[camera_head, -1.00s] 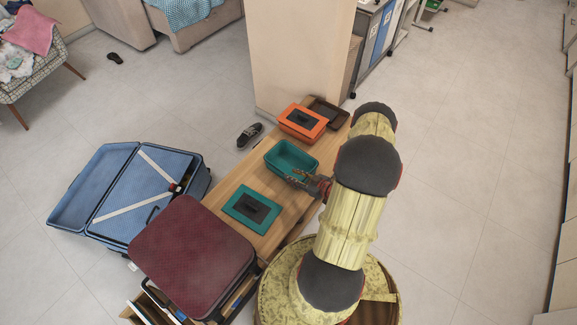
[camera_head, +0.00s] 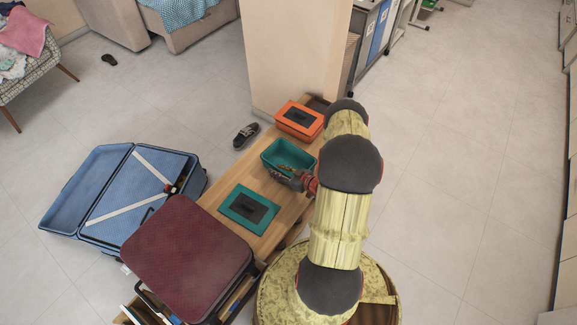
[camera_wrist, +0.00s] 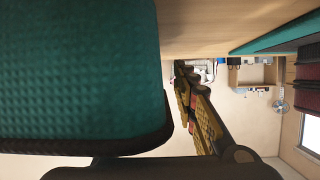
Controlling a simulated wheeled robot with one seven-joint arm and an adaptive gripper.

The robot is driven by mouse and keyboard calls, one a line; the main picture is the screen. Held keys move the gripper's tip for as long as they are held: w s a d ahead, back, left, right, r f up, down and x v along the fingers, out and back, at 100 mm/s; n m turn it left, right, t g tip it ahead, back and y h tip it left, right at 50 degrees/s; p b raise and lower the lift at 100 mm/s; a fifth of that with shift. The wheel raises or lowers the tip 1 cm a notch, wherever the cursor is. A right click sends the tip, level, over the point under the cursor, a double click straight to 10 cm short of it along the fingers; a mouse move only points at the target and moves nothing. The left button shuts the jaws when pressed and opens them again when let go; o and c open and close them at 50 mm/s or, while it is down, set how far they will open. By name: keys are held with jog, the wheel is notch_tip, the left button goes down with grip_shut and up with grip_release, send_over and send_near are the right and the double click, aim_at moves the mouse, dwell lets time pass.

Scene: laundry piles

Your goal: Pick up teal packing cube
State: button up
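The teal packing cube (camera_head: 270,163) is an open teal box on the wooden bench. My gripper (camera_head: 287,174) is at its near right wall. One finger appears over the box's inside and the other outside the wall, with a gap between them; whether they touch it I cannot tell. In the wrist view a textured teal surface (camera_wrist: 75,70) with a dark lower edge fills the left side, very close. One gold and dark finger (camera_wrist: 205,112) shows there beside it; the other finger is not clearly seen.
A flat teal panel with a dark centre (camera_head: 233,207) lies nearer on the bench (camera_head: 285,212). An orange box (camera_head: 284,124) with a dark centre stands behind the teal box, close to a pillar (camera_head: 290,55). A maroon suitcase (camera_head: 185,255) and open blue suitcase (camera_head: 85,190) are at left.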

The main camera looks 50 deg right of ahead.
grip_shut()
dwell(0.7)
